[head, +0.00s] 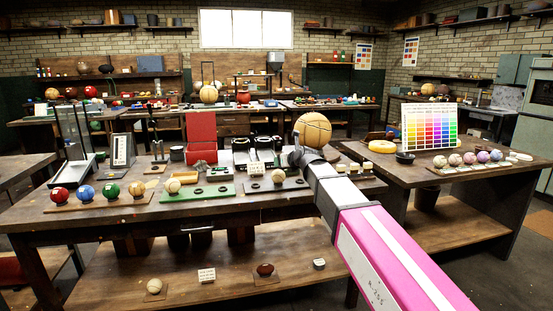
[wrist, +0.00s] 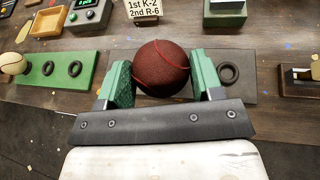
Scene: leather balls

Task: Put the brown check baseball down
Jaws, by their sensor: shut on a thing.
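A dark brown ball with red seams (wrist: 162,68), which I take to be the brown check baseball, sits between the green fingers of my gripper (wrist: 163,82). The gripper is shut on it. Behind it in the wrist view is a dark grey board (wrist: 237,92) with a black ring (wrist: 229,74) to the ball's right. I cannot tell whether the ball touches the board. In the head view my gripper (head: 294,157) is over the right part of the bench, its fingers hard to make out.
A green board (wrist: 60,82) with black rings and a cream ball (wrist: 13,63) lies to the left. A sign (wrist: 142,8) stands behind. A large tan ball (head: 313,129) is close behind my gripper in the head view. A small stand (wrist: 300,78) is at right.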

